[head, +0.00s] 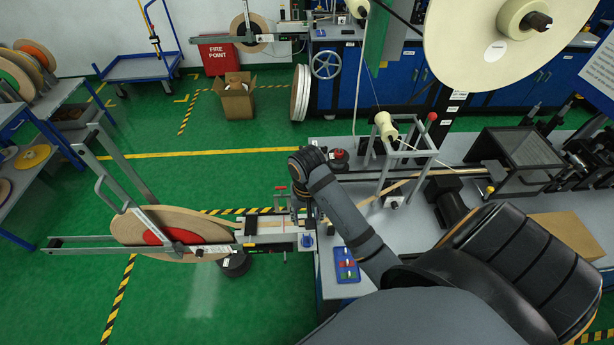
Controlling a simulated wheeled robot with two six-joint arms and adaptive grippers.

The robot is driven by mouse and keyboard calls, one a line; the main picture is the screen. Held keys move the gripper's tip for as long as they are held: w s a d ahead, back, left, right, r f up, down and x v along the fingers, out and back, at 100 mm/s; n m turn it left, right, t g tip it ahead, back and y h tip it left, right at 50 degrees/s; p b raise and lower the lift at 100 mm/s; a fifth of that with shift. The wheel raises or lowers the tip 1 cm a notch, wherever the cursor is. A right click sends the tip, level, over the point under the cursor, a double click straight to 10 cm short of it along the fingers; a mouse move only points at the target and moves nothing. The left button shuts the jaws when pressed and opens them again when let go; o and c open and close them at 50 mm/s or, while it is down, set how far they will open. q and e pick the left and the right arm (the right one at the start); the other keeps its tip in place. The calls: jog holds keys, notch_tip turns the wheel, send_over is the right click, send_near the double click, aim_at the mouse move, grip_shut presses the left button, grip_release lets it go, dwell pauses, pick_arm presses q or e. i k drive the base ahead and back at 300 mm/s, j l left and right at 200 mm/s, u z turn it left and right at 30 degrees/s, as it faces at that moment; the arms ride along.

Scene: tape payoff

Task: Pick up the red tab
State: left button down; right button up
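A small blue tray (337,278) lies on the near left part of the grey bench and holds several small coloured pieces. One of them looks like the red tab (347,265), near the tray's middle; its exact shape is too small to tell. An arm of mine comes in from the lower right, and its wrist ends above the bench's left edge. My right gripper (301,197) points down there, beyond and left of the tray and apart from it. Its fingers are dark and mostly hidden by the wrist, so its opening does not show. My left gripper is not in view.
A large tape reel (140,228) on a metal stand extends left of the bench (335,292). A white spool (386,126) on a frame stands behind my forearm, with a guarded machine (520,155) at right. The bench around the blue tray is mostly clear.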

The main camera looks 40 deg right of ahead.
aim_at(343, 264)
jog(key=k+j, duration=0.8)
jog(key=k, duration=0.05)
